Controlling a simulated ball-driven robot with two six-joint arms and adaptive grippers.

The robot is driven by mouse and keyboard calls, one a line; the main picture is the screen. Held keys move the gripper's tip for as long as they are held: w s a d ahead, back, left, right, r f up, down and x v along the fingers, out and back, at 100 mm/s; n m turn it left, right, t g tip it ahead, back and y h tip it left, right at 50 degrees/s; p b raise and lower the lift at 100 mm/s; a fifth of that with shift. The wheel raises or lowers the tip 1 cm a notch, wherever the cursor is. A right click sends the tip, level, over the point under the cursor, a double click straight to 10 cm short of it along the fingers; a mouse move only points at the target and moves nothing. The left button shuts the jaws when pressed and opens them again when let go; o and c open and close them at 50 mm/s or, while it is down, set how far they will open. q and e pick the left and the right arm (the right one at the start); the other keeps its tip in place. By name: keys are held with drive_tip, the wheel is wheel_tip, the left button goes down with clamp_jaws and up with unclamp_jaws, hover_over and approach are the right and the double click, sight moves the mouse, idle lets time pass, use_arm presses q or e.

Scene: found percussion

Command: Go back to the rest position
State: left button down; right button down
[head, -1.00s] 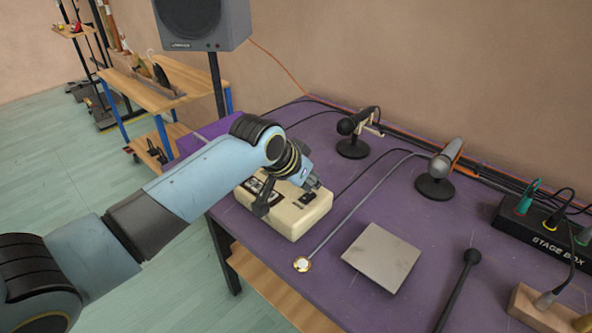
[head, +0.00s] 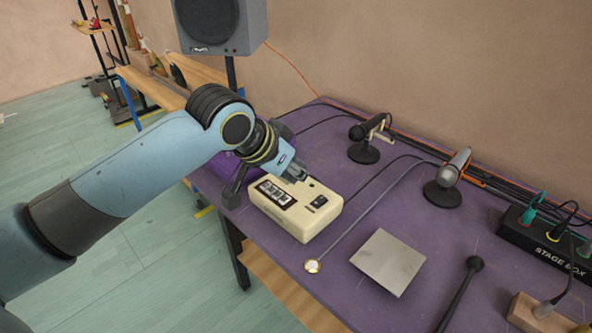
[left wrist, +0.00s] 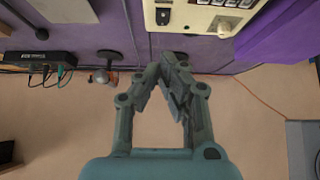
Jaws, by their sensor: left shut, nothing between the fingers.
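My left gripper (head: 296,172) is shut and empty, above the back part of the cream box (head: 296,224) with a dark label and a black switch. The box stands on the purple table (head: 335,195). In the left wrist view the shut fingers (left wrist: 168,72) meet near the middle, with the cream box (left wrist: 203,18) beyond them at the top edge. A gap shows between fingers and box in the head view. My right gripper is not in view.
A metal plate (head: 388,262), a contact disc (head: 312,266) and a black mallet (head: 462,292) lie on the table. Microphones (head: 364,140) (head: 446,180) stand behind. A stage box (head: 545,240) is at the right. A speaker (head: 220,24) stands at the back left.

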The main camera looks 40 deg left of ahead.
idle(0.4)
use_arm(q)
drive_tip(key=s+d+r+g+y, duration=0.1)
drive_tip(key=s+d+g, duration=0.1)
drive_tip(key=s, duration=0.8)
drive_tip(key=s+d+r+g, duration=0.1)
drive_tip(key=s+d+g, duration=0.1)
drive_tip(key=s, duration=0.7)
wheel_tip(320, 180, down, 32)
drive_tip(key=s+a+g+b, duration=0.1)
drive_tip(key=s+a+b, duration=0.15)
drive_tip(key=b, duration=0.45)
drive_tip(key=s+f+b, duration=0.3)
drive_tip(key=s+f, duration=0.6)
drive_tip(key=f, duration=0.3)
drive_tip(key=s+a+f+g+b, duration=0.1)
drive_tip(key=s+f+b, duration=0.3)
drive_tip(key=s+f, duration=0.6)
wheel_tip(320, 180, down, 3)
drive_tip(key=shift+s+f+g, duration=0.1)
drive_tip(key=shift+s+g, duration=0.05)
drive_tip(key=shift+g, duration=0.15)
drive_tip(key=shift+a, duration=0.1)
